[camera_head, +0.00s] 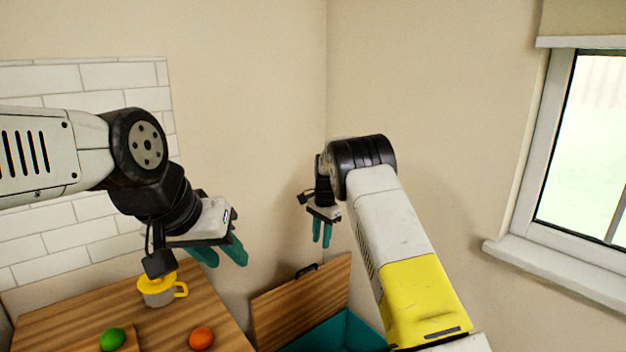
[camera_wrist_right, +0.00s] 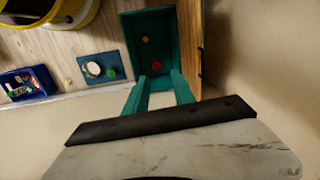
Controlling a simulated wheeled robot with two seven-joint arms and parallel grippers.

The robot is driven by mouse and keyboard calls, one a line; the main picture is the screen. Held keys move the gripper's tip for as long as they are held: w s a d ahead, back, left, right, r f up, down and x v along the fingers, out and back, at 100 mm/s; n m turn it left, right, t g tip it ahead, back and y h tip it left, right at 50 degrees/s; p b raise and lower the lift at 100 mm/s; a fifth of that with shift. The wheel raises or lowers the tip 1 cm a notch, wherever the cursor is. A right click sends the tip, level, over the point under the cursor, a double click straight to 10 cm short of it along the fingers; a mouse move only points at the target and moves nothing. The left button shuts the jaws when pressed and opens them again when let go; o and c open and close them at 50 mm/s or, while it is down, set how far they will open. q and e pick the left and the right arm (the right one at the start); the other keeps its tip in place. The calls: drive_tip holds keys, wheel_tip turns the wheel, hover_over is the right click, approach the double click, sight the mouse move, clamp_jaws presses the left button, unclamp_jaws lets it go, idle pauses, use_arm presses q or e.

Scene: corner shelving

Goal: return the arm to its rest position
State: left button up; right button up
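My left gripper (camera_head: 222,256) hangs over the right part of the wooden counter, right of a yellow and white mug (camera_head: 158,290). Its teal fingers are apart with nothing between them. My right gripper (camera_head: 322,243) is near the wall corner, above a teal box (camera_head: 345,332) with a raised wooden lid (camera_head: 302,302). In the right wrist view its teal fingers (camera_wrist_right: 160,100) are spread and empty, pointing toward the teal box (camera_wrist_right: 128,45). A red item (camera_wrist_right: 156,65) and an orange item (camera_wrist_right: 145,39) lie inside that box.
A green fruit (camera_head: 112,339) and an orange fruit (camera_head: 201,338) are on the counter (camera_head: 60,325). A window (camera_head: 585,150) with a sill is at the right. The right wrist view also shows a blue bin (camera_wrist_right: 12,76) holding small items and a blue-grey panel (camera_wrist_right: 92,57).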

drive_tip(key=s+d+r+n+t+y, duration=0.15)
drive_tip(key=s+d+r, duration=0.35)
drive_tip(key=s+r, duration=0.5)
drive_tip(key=s+d+r+n+t, duration=0.1)
drive_tip(key=s+d+r+n, duration=0.25)
drive_tip(key=s+r, duration=0.65)
drive_tip(key=s+d+r+n+t, duration=0.1)
drive_tip(key=s+n, duration=0.1)
drive_tip(key=s, duration=0.9)
drive_tip(key=s+d+r+n+t, duration=0.2)
drive_tip(key=s+n, duration=0.1)
drive_tip(key=s, duration=0.8)
drive_tip(key=shift+s, duration=0.3)
